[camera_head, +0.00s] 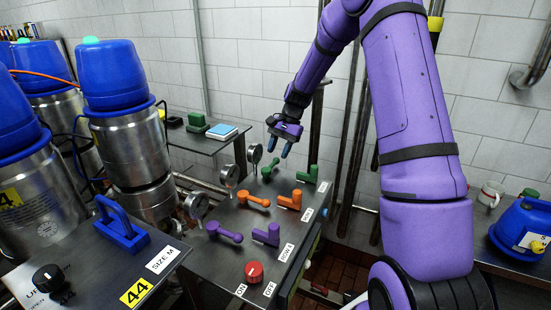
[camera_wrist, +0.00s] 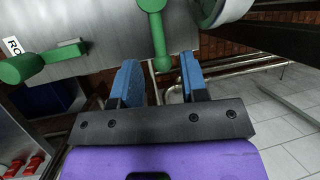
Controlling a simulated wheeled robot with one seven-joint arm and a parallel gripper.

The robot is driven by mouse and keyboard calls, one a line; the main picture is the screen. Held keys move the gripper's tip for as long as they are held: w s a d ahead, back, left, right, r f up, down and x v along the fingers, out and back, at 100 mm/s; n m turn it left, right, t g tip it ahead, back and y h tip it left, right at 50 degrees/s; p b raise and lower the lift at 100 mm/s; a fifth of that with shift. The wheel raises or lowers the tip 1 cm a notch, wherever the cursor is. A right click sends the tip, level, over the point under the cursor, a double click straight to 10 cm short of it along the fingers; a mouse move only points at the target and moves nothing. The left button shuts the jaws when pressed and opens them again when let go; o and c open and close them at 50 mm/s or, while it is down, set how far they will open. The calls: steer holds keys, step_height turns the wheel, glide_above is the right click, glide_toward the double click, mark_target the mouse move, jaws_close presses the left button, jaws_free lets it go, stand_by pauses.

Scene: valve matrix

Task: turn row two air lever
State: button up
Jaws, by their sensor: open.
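The metal panel (camera_head: 235,240) carries rows of paired levers. The middle row has an orange lever with a round knob (camera_head: 253,199) on the left and a blocky orange lever (camera_head: 290,200) on the right. My gripper (camera_head: 279,146) is open and empty, above the far end of the panel near the green round-knobbed lever (camera_head: 270,169). In the wrist view this green lever (camera_wrist: 155,30) points down toward the gap between my blue fingertips (camera_wrist: 159,64); I cannot tell whether they touch. The orange levers are outside the wrist view.
A second green lever (camera_head: 308,175) stands at the far right. Purple levers (camera_head: 225,233) (camera_head: 267,235) and a red knob (camera_head: 254,271) are nearer. Round gauges (camera_head: 229,176) line the panel's left edge. Dark vertical pipes (camera_head: 352,150) rise behind it.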

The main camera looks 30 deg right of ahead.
mark_target(274, 162)
steer(key=shift+x, duration=1.55)
jaws_close()
